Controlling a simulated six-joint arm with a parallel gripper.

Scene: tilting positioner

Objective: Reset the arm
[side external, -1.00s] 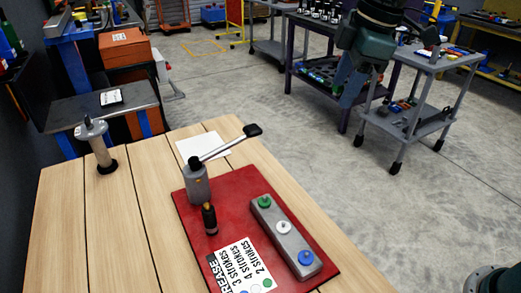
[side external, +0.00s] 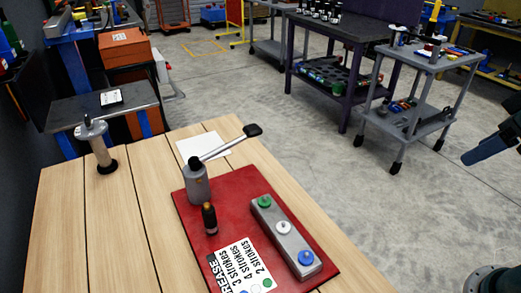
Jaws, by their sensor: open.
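My gripper (side external: 468,158) is at the right edge of the side external view, apart from the table and everything on it. It is open and holds nothing that I can see; most of my arm is out of frame. On the wooden table (side external: 62,220) lies a red board (side external: 185,212). The board bears a grey pump with a black-handled lever (side external: 225,143), a small dark bottle-like piece (side external: 209,219), and a grey block (side external: 272,214) with green, white and blue fittings. A printed card (side external: 238,262) about grease strokes lies at the board's front.
A white sheet (side external: 203,146) lies behind the board. Carts (side external: 424,66) and a dark shelf unit (side external: 335,75) stand behind. The floor between them and the table is clear.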

